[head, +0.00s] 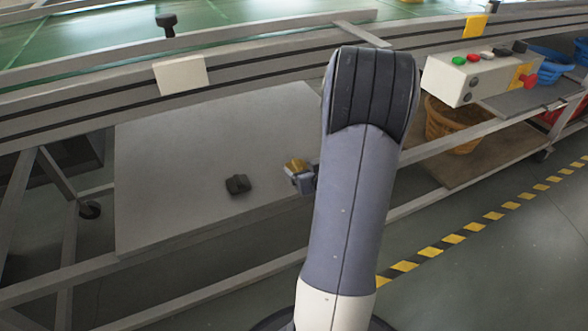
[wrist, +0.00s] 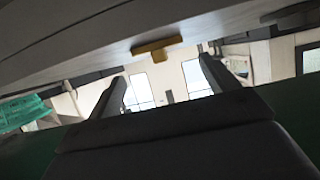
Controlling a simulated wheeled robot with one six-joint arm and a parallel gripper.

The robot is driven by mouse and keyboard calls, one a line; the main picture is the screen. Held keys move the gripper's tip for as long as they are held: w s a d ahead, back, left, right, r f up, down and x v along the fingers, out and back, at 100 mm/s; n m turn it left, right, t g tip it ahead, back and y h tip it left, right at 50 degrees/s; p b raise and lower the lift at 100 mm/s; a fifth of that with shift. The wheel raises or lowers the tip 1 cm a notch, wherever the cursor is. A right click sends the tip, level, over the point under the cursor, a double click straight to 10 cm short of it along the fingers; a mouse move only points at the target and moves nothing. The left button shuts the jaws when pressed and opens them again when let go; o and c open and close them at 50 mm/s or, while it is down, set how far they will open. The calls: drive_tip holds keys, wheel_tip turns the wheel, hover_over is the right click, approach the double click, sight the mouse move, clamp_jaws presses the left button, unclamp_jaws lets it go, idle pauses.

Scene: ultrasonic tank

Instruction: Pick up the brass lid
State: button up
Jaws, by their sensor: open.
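The brass lid (head: 296,165) is a small yellow piece on the grey lower shelf (head: 180,150) in the head view. It also shows in the wrist view (wrist: 157,48), where the picture is upside down and the lid sits against the shelf surface along the top. My gripper (wrist: 162,70) is open, its two fingers apart with nothing between them. The lid appears ahead of the fingertips, within the sideways span of the fingers. In the head view my gripper is mostly hidden behind my arm, close beside the lid; whether they touch cannot be told.
A small black block (head: 237,184) lies on the shelf left of the lid. The conveyor frame (head: 260,60) runs above the shelf. A control box (head: 475,75) with coloured buttons is at the right, above a wicker basket (head: 450,125). The shelf's left part is bare.

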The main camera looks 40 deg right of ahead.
sight(297, 163)
drive_tip(key=b+x, duration=0.2)
drive_tip(key=x, duration=0.2)
drive_tip(key=shift+w+a+f, duration=0.1)
drive_tip(key=shift+w+f, duration=0.05)
drive_tip(key=shift+w, duration=0.45)
drive_tip(key=shift+c, duration=0.5)
drive_tip(key=c, duration=1.2)
